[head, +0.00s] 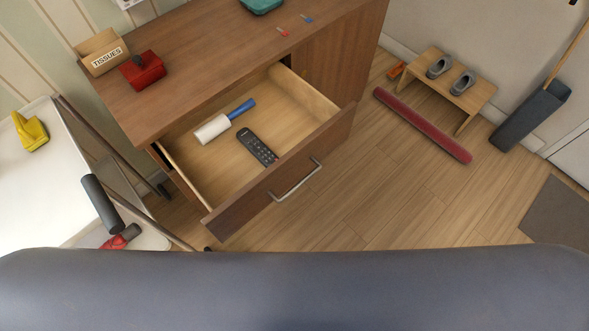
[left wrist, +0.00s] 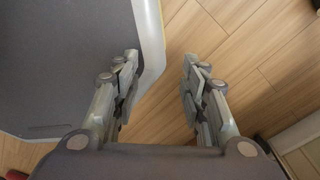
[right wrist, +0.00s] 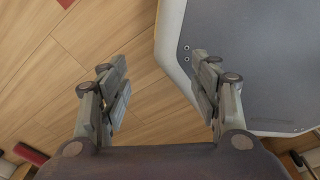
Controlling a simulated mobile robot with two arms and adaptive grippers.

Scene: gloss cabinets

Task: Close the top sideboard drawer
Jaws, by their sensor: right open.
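The top sideboard drawer (head: 283,176) is pulled out of the wooden sideboard (head: 205,55) in the head view, with a metal bar handle (head: 296,181) on its front. Inside it lie a lint roller (head: 213,129) with a blue handle and a dark remote (head: 257,147). My left gripper (left wrist: 158,85) is open and empty above the floor in the left wrist view. My right gripper (right wrist: 160,88) is open and empty above the floor in the right wrist view. Neither gripper shows in the head view, and neither touches the drawer.
A white cart (head: 60,190) stands at the left. A small bench (head: 442,85) with shoes and a red roll (head: 422,125) are at the right. Floor before the drawer is clear.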

